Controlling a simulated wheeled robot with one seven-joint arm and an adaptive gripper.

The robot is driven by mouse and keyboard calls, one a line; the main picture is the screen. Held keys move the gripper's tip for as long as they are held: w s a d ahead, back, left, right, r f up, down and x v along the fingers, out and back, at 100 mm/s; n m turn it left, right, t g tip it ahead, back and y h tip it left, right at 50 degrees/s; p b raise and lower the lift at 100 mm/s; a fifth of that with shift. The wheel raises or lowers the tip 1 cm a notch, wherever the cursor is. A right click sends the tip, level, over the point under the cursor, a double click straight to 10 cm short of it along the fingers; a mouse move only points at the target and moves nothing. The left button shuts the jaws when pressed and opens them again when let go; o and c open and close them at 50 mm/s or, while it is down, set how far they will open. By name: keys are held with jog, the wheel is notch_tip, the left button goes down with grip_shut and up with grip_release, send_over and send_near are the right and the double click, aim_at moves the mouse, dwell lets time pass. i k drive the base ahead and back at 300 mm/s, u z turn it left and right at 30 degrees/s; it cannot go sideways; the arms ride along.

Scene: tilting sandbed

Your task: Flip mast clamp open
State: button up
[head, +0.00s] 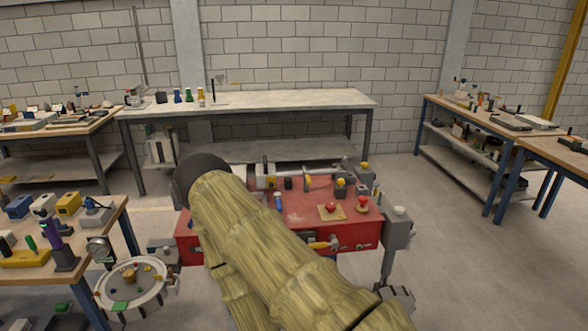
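A red bench unit (365,235), which may be the sandbed, stands in the middle in the head view, partly hidden behind my arm. On it are a red knob on a tan plate (323,213), a second red knob (362,204), a blue-topped piece (278,201) and a grey horizontal bar at the back. A yellow handle (322,245) sits at its front edge. A grey post with a pale knob (398,226) stands at its right end. I cannot tell which part is the mast clamp. My sleeved arm crosses the lower middle; my gripper does not show.
A round white tray (132,306) with small coloured pieces is at lower left, beside a cluttered wooden table (112,222). A long pale workbench (300,99) stands along the back wall. More benches (470,117) stand at right. The floor between is clear.

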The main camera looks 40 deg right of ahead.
aim_at(306, 172)
jog(key=z, duration=0.4)
jog(key=i, duration=0.75)
jog(key=z, duration=0.95)
jog(key=i, duration=0.25)
jog(key=z, duration=0.9)
jog(key=k, duration=0.7)
jog(key=u, duration=0.55)
jog(key=i, duration=0.7)
